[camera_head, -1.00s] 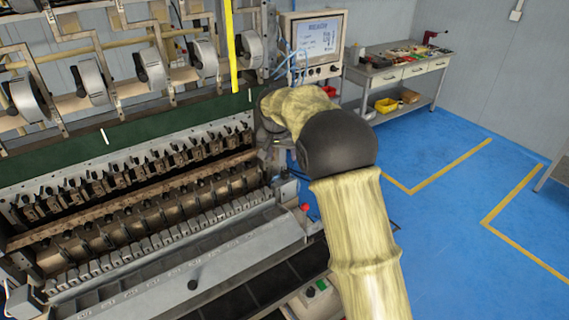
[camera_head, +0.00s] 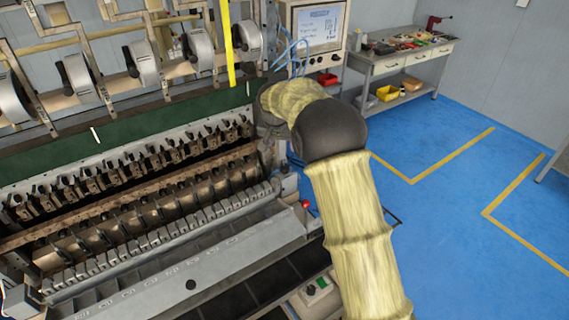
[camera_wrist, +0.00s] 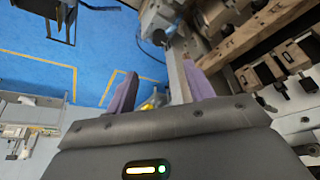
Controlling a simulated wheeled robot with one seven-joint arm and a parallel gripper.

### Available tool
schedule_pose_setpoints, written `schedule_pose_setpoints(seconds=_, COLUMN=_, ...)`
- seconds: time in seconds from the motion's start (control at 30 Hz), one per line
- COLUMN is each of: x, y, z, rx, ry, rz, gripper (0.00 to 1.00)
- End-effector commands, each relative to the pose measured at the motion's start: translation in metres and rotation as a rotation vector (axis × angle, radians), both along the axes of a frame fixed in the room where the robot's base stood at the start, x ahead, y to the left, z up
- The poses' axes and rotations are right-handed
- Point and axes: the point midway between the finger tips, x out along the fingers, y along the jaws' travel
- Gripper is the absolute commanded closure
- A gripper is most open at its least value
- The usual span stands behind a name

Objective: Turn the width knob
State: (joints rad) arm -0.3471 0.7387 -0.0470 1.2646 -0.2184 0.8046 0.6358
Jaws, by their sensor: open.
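A row of small dark knobs (camera_head: 321,59) sits on the lower edge of the screen panel (camera_head: 319,28) on the coil winder. I cannot tell which of them, if any, is the width knob. My gripper shows in the wrist view as two purple fingers (camera_wrist: 158,88), spread apart with nothing held between them. The machine's metal frame and clamps (camera_wrist: 262,72) lie beyond and right of the right finger. In the head view my own arm reaches toward the machine's right end, and the fingers cannot be made out.
A red button (camera_head: 305,204) stands at the machine's right end, and a small box with a green button (camera_head: 322,283) is lower down. Blue cables hang beside the screen panel. A workbench (camera_head: 400,62) with tools and bins is behind. Blue floor (camera_head: 450,210) on the right is clear.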

Motion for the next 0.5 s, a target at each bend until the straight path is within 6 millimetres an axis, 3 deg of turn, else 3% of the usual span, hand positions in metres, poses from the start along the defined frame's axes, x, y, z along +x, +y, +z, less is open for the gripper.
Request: schedule_pose_setpoints(seconds=0.5, x=0.033, y=-0.007, z=-0.080, rx=-0.001, ry=0.004, rz=-0.001, gripper=0.47)
